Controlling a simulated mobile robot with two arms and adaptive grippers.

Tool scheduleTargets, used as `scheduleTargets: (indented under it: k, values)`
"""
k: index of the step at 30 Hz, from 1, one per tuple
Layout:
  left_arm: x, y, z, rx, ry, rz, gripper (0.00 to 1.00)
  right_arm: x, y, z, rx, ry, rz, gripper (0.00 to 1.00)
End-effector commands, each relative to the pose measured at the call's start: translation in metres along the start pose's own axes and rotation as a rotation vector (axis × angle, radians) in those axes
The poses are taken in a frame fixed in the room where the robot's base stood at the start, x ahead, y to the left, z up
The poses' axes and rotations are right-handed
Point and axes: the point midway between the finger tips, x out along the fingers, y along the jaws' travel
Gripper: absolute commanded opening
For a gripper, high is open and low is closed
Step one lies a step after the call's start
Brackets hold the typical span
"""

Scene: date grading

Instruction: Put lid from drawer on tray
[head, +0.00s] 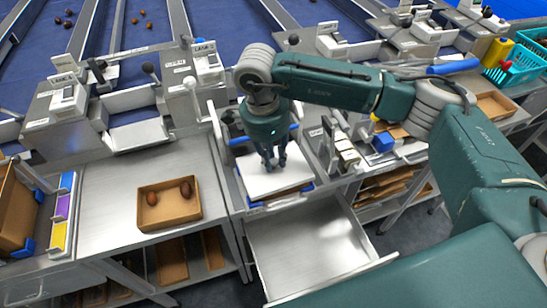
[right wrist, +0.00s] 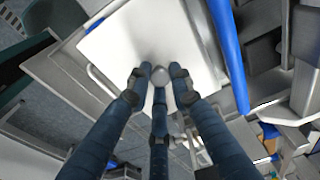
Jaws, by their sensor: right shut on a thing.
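A white square lid (head: 262,184) with a small round knob (right wrist: 160,76) is over a blue-edged tray (head: 252,205) on the middle bench. My right gripper (head: 273,162) comes down from above, its fingers closed around the knob. In the right wrist view the lid (right wrist: 130,45) fills the upper middle, with a blue bar (right wrist: 229,55) beside it. I cannot tell whether the lid rests on the tray or hangs slightly above it. The drawer (head: 310,250) below is pulled open and looks empty. My left gripper is out of view.
A cardboard box (head: 165,222) with two dates stands on the steel bench to the left. Weighing machines (head: 65,103) line the back. A small blue block (head: 383,142) is right of the tray. The bench around the cardboard box is mostly clear.

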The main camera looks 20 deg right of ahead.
Motion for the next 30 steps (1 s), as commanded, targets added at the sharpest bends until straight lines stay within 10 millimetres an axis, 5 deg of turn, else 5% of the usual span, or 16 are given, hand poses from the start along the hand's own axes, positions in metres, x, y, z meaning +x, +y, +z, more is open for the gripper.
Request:
scheduleTargets:
  k: [30]
  values:
    - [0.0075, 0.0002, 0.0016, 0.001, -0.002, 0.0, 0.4, 0.0066, 0.0, 0.0006, 0.0, 0.0, 0.0, 0.01]
